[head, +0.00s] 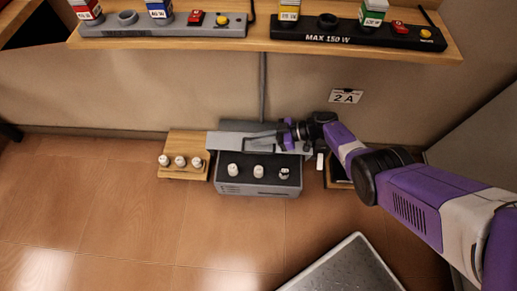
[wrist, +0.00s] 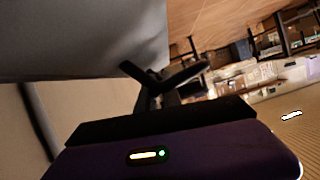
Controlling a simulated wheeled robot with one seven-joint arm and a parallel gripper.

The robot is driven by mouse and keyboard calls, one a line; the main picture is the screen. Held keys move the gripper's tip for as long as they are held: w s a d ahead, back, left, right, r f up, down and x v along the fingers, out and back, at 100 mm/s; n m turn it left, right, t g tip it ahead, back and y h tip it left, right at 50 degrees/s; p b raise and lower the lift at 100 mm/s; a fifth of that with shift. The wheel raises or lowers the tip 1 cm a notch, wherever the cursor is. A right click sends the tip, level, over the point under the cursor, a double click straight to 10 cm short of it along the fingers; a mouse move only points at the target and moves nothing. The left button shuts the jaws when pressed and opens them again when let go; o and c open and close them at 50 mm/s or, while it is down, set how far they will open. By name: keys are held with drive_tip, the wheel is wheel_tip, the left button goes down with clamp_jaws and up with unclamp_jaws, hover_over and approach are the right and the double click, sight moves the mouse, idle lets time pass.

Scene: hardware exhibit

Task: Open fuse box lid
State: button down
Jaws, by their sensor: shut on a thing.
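The grey fuse box (head: 257,189) stands low against the wall in the head view. Its dark top is exposed, with three white fuses in a row on it. The grey lid (head: 228,140) is raised along the back of the box, by the wall. My gripper (head: 283,136) is at the lid's right part and is shut on it. In the wrist view, the dark fingers (wrist: 163,82) meet beneath a large grey surface, which looks like the lid (wrist: 80,40). The exact grip on the lid is partly hidden.
A wooden block (head: 182,174) with three white fuses stands left of the box. A wall shelf (head: 262,47) with two power strips hangs above. A "2 A" sign (head: 346,96) is on the wall. A grey speckled panel (head: 345,270) lies in front; the floor at left is clear.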

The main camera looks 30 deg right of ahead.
drive_tip(key=w+d+r+b, duration=0.1)
drive_tip(key=w+d+b, duration=0.4)
drive_tip(key=w+b, duration=0.2)
drive_tip(key=shift+w+d+r, duration=0.3)
drive_tip(key=shift+w, duration=0.15)
drive_tip(key=c, duration=1.8)
unclamp_jaws()
drive_tip(key=p+v, duration=0.2)
drive_tip(key=v, duration=0.6)
drive_tip(key=shift+p, duration=0.3)
drive_tip(key=shift+w+r, duration=0.1)
drive_tip(key=shift+r, duration=0.05)
